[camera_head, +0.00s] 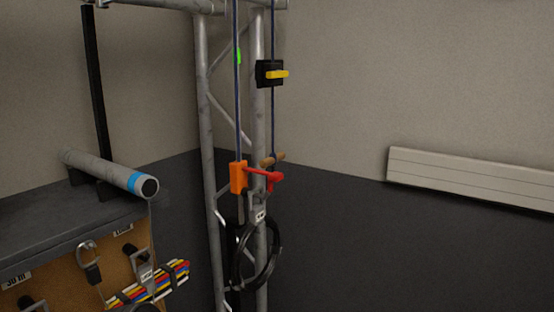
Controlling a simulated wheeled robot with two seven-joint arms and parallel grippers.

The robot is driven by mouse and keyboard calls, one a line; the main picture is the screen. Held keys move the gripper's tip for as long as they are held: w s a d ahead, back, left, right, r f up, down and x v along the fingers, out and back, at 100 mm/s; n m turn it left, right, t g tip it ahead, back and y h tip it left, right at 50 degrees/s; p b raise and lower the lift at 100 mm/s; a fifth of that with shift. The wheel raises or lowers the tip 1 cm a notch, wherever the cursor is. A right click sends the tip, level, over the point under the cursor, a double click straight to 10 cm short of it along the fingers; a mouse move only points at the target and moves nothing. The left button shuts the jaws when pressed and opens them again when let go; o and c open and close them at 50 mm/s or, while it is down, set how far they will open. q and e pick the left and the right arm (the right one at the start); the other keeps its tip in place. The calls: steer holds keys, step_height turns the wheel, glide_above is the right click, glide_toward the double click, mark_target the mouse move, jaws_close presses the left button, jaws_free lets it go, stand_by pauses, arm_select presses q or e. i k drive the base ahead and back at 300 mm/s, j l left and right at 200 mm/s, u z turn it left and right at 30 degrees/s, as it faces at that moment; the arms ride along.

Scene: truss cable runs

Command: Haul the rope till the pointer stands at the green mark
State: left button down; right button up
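A dark blue rope (237,105) hangs in two strands along a grey metal truss (207,120). The green mark (238,56) is high up beside the left strand. An orange block (238,177) is at the left strand, well below the green mark. A red piece (262,173) reaches right from near the block; I cannot tell which of the two is the pointer. A wooden handle (272,159) is at the right strand, just above the red piece. A black block with a yellow lever (277,74) is higher on the right strand. Neither gripper is in view.
A coil of black cable (277,255) hangs low on the truss. At the left, a grey roll with a blue band (136,181) lies on a dark bench (60,219); hooks and coloured straps (165,280) hang below. A pale wall panel (470,178) is at the right.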

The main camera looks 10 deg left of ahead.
mark_target(272, 158)
steer(key=i+l, duration=0.2)
steer(key=i+l+u, duration=0.1)
steer(key=l, duration=0.35)
steer(key=i+l+u, duration=0.1)
steer(key=i+l, duration=0.25)
steer(key=l, duration=0.3)
steer(key=i+l+u, duration=0.1)
steer(key=l, duration=0.25)
steer(key=i+l, duration=0.2)
steer(key=l, duration=0.15)
steer(key=i+l+u, duration=0.1)
steer(key=l, duration=0.25)
steer(key=i, duration=0.05)
